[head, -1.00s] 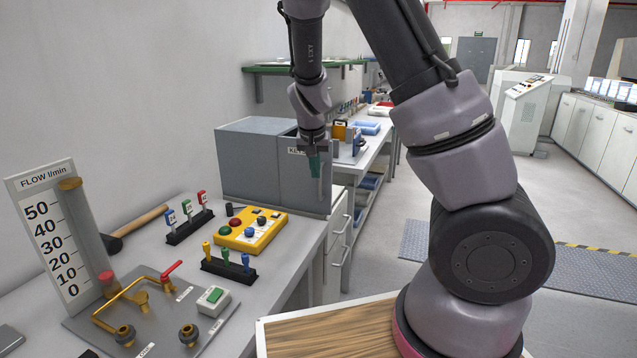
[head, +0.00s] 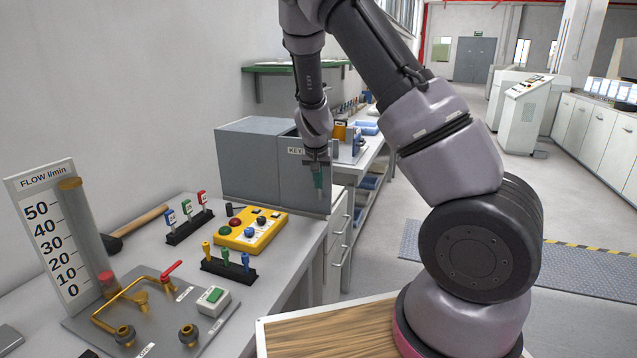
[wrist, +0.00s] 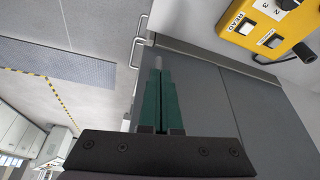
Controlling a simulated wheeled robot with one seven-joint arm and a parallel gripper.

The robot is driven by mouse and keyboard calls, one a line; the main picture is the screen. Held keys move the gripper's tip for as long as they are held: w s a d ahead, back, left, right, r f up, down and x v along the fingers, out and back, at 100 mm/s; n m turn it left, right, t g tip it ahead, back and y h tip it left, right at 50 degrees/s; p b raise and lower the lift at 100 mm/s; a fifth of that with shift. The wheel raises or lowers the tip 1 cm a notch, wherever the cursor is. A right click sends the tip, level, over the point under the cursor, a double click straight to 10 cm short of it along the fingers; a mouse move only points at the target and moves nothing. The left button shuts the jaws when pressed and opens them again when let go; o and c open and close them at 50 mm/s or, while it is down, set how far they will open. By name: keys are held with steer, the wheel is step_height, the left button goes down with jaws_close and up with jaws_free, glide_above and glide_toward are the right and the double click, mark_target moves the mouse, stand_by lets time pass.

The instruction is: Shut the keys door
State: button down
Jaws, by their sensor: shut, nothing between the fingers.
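The keys cabinet (head: 247,165) is a grey box on the bench. Its keys door (head: 293,185) is the darker grey panel at the right, with a partly covered white label (head: 294,151). I cannot tell whether the door is fully shut. My gripper (head: 319,183) points down at the door's right part, its teal fingers together and empty. It overlaps the panel in the head view, and contact cannot be told. In the wrist view the closed fingers (wrist: 159,98) lie over the grey panels. The door's handle is hidden behind my gripper.
A yellow button box (head: 251,230) and key racks (head: 229,266) stand on the bench in front of the cabinet. A flow gauge (head: 60,235) stands at the left. Bench drawers (head: 338,245) lie below right. The floor aisle at the right is clear.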

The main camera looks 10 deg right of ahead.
mark_target(330, 174)
steer(key=w+d+n+y, duration=0.1)
steer(key=w+d+n, duration=0.3)
steer(key=w+d, duration=0.1)
steer(key=shift+w+d+y, duration=0.1)
steer(key=shift+d+y, duration=0.05)
steer(key=shift+y, duration=0.25)
steer(key=w+n+g+y, duration=0.2)
steer(key=w+n, duration=1)
steer(key=w, duration=0.7)
steer(key=shift+a+y, duration=0.35)
steer(key=shift+y, duration=0.45)
steer(key=shift+w, duration=0.1)
